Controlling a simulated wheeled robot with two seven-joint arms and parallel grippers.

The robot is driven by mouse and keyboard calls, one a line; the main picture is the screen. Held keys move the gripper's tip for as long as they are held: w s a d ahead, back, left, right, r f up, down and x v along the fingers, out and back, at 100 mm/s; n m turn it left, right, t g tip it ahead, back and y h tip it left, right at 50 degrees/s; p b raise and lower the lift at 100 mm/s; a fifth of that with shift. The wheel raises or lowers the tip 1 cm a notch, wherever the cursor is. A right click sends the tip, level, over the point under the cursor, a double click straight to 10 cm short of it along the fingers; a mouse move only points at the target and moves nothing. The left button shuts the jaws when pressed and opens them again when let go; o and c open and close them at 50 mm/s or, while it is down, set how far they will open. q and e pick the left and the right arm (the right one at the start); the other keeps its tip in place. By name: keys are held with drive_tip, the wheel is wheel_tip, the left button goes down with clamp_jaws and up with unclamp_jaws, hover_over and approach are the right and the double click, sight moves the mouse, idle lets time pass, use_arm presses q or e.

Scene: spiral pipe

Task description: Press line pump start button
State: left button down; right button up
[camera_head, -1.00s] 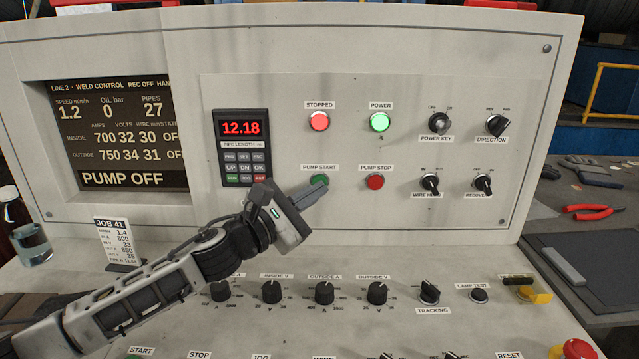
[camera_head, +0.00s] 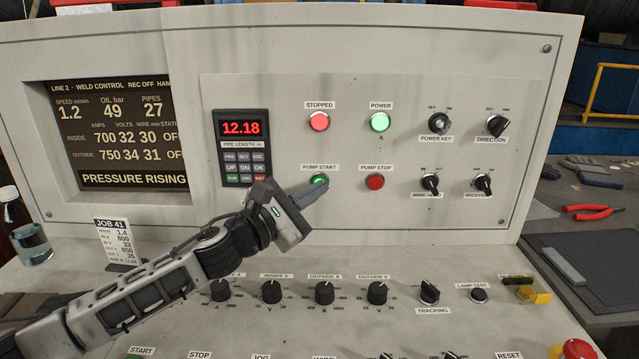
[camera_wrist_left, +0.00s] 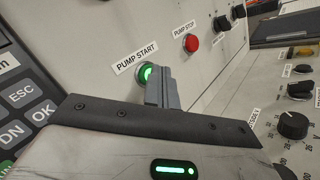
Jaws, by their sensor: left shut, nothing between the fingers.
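The green pump start button (camera_head: 319,180) sits under its PUMP START label on the upright panel and is lit bright green. It also shows in the left wrist view (camera_wrist_left: 145,74), partly hidden by my fingers. My left gripper (camera_head: 322,188) is shut and empty, its tips at the lower right of the button. I cannot tell whether the tips still touch it. The screen (camera_head: 120,135) reads PRESSURE RISING, with oil at 49 bar. My right gripper is not in view.
The red pump stop button (camera_head: 376,182) is just right of the start button. Selector knobs (camera_head: 430,187) stand farther right. A row of dials (camera_head: 324,292) lies on the sloping desk below my arm. A job card (camera_head: 119,243) and bottle (camera_head: 31,240) stand at the left.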

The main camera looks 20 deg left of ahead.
use_arm(q)
drive_tip(key=shift+s+d, duration=0.15)
drive_tip(key=shift+s, duration=0.5)
drive_tip(key=shift+s+d, duration=0.25)
drive_tip(key=shift+s, duration=0.55)
drive_tip(key=shift+s+d, duration=0.2)
drive_tip(key=shift+s, duration=0.6)
drive_tip(key=shift+s+d, duration=0.25)
drive_tip(key=shift+s, duration=0.55)
drive_tip(key=shift+p, duration=0.3)
